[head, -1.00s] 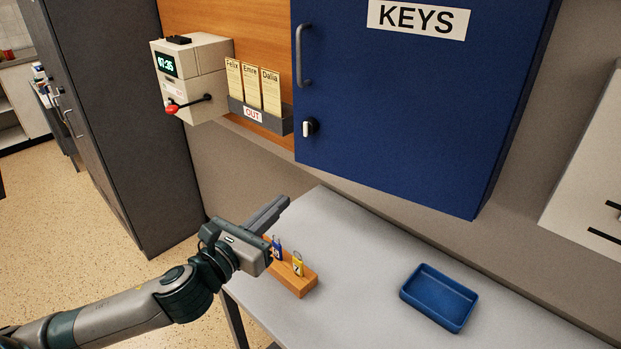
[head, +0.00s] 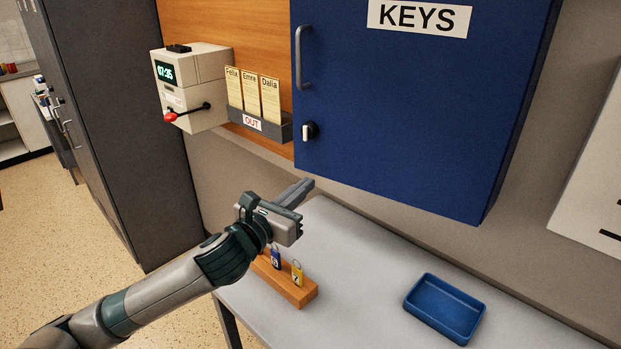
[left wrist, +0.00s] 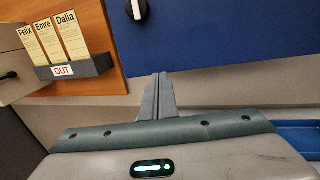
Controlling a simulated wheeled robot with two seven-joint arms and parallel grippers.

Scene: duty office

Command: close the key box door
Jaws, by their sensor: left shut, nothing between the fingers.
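The blue key box (head: 420,110) with its KEYS label hangs on the wall. Its front door looks flat and shut, with no gap that I can see. A bar handle (head: 304,58) and a turn knob (head: 310,131) sit at the door's left edge. The knob also shows at the top of the left wrist view (left wrist: 137,9). My left gripper (head: 309,184) is shut and empty, below the knob and the door's lower left corner, apart from both. Its fingers (left wrist: 158,78) point toward the wall under the box. My right gripper is not in view.
A wooden block (head: 290,285) with a blue and a yellow padlock stands on the grey table (head: 370,290) under my left gripper. A blue tray (head: 445,306) lies to the right. A card rack (head: 262,128) and a time clock (head: 190,88) are mounted left of the box.

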